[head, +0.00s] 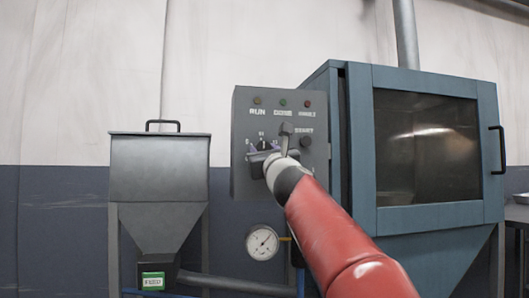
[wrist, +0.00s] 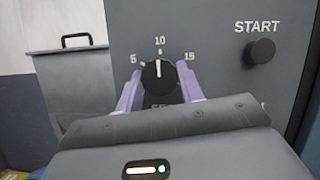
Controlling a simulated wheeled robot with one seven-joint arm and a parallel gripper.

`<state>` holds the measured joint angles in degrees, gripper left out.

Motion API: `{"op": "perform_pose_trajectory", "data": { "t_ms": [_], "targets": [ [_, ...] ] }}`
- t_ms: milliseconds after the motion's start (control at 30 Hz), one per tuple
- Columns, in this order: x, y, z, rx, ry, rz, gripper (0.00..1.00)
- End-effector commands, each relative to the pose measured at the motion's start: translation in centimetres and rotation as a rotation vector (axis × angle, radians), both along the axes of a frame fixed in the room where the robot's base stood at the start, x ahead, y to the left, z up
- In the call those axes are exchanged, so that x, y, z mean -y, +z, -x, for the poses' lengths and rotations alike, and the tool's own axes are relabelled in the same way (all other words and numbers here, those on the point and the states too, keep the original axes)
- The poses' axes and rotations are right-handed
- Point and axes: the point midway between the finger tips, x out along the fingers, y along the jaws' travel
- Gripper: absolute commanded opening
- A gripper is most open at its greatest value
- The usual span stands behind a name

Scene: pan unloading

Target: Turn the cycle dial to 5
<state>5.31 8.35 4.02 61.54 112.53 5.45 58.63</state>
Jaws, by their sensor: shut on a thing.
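The cycle dial (wrist: 157,75) is a black round knob on the grey control panel (wrist: 222,68). Its white mark points up, at about 10, with 5 to the left and 15 to the right. My gripper (wrist: 158,90) has its two purple fingers on either side of the dial, shut on it. The lower part of the dial is hidden behind my gripper's body. In the head view the dial (head: 264,144) shows small above my gripper, partly covered.
A black START button (wrist: 260,51) is right of the dial. Indicator lamps line the panel's top. A blue cabinet (head: 345,210) with a window stands to the right, a grey hopper (head: 160,165) to the left. A pressure gauge (head: 262,243) sits below the panel.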

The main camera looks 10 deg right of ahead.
Motion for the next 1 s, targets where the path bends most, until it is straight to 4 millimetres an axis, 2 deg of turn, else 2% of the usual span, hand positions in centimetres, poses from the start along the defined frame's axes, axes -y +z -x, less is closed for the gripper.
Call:
{"op": "perform_pose_trajectory", "data": {
  "t_ms": [367, 1000],
  "targets": [
    [0.13, 0.27, 0.00, -0.001, 0.000, 0.203, 0.14],
    [0.35, 0.39, -0.04, -0.001, 0.001, 0.784, 0.14]
  ]
}}
